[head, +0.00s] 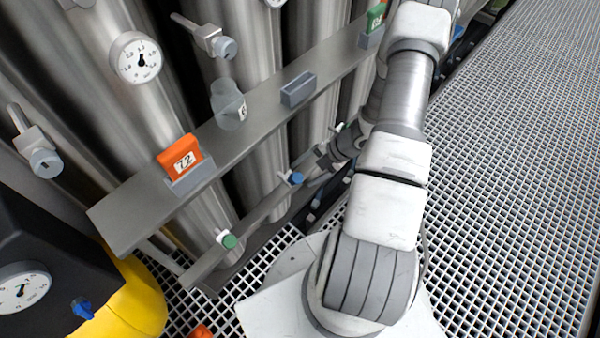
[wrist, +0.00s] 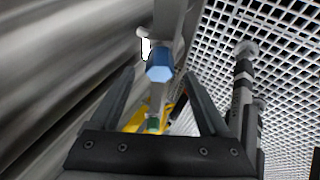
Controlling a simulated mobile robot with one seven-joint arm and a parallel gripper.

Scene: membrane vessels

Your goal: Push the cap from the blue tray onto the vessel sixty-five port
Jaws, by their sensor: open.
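A blue hexagonal cap (wrist: 160,66) sits on a fitting on the lower rail, with a white label beside it. It also shows in the head view (head: 293,179). My gripper (wrist: 159,78) is open, with its two dark fingers on either side of the line toward the blue cap. Nothing is held between them. In the head view my gripper (head: 318,163) is small and partly hidden, just right of the blue cap. A green cap (head: 229,240) sits on another port farther along the rail. I see no blue tray, and I cannot read a number sixty-five.
A steel shelf (head: 130,213) runs above the rail with an orange tag (head: 180,158), a clear cup (head: 228,105), an empty grey holder (head: 298,90) and a green tag (head: 375,18). Tall steel vessels (head: 255,150) stand behind. Open grating floor (head: 510,190) lies right.

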